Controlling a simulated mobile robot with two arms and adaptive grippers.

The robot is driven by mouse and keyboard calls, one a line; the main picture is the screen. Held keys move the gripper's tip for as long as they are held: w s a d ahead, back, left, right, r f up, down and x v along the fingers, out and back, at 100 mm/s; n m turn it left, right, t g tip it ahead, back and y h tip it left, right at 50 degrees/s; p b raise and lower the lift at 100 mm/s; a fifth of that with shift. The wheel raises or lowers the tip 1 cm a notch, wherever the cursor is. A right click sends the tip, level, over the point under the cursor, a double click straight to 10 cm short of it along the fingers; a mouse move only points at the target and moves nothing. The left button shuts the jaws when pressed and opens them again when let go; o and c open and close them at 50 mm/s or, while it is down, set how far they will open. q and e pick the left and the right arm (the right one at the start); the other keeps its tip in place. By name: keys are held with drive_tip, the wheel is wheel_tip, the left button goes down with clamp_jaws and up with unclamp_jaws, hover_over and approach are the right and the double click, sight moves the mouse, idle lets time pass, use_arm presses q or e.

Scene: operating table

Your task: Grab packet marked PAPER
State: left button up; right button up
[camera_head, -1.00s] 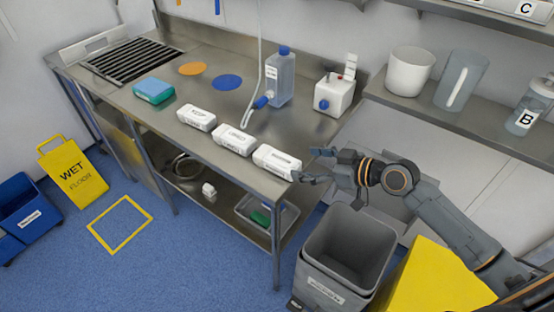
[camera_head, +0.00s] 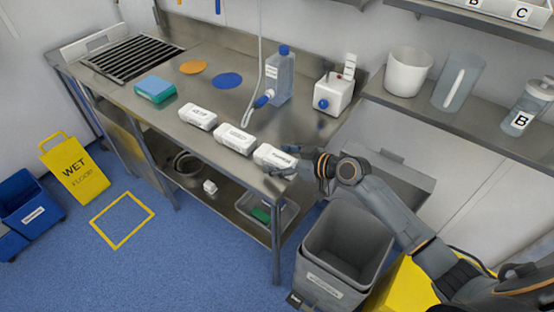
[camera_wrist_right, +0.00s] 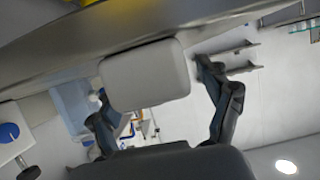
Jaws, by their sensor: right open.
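Three white packets with dark print lie in a row along the front of the steel table: a left one (camera_head: 198,117), a middle one (camera_head: 235,138) and a right one (camera_head: 274,157). Their print is too small to read surely, so I cannot tell which is marked PAPER. My right gripper (camera_head: 290,161) is open at the right end of the right packet and hides part of it. In the right wrist view, the blank end of a white packet (camera_wrist_right: 146,75) shows between and beyond the spread fingers (camera_wrist_right: 152,82). Contact cannot be told. My left gripper is not in view.
A clear bottle (camera_head: 281,76) and a white box with a blue knob (camera_head: 334,94) stand behind the packets. A teal sponge-like block (camera_head: 155,89) lies left. A grey bin (camera_head: 345,245) stands below the table's right end.

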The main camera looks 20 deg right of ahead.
drive_tip(key=c, duration=1.3)
drive_tip(key=shift+o, duration=0.2)
drive_tip(key=shift+r, duration=0.1)
